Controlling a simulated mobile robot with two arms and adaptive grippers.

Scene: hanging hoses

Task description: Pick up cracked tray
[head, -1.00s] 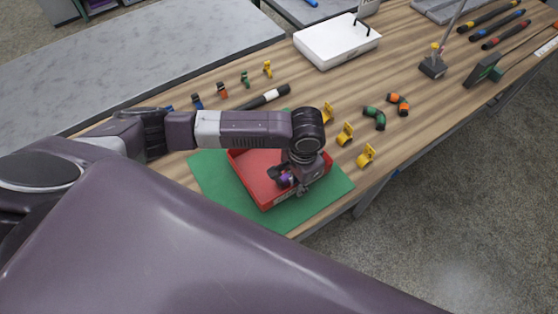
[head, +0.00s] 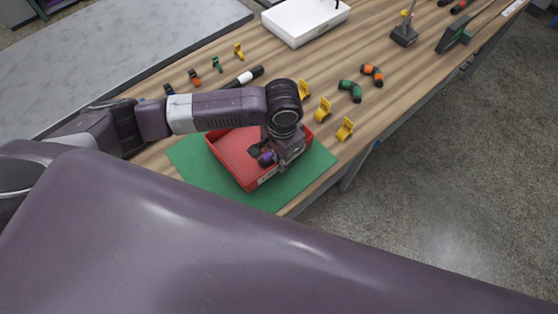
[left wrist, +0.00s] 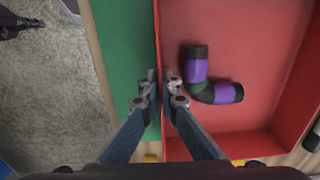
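A red tray (head: 234,152) lies on the green mat (head: 190,160) on the workbench, with a pale label on its front wall. A purple and black elbow hose (left wrist: 198,82) lies inside it, mostly hidden by my gripper in the head view. My left gripper (head: 284,166) points down at the tray's right-hand front wall. In the left wrist view, its fingertips (left wrist: 161,82) straddle the wall, one on the mat side and one inside. They appear closed on the wall. The tray looks flat on the mat. I cannot make out a crack. My right gripper is out of view.
Yellow clips (head: 323,110) stand right of the mat near the bench's front edge. Green and orange elbow hoses (head: 351,90) lie beyond them. A black and white hose (head: 245,77) lies behind the tray. A white box (head: 305,20) stands farther back.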

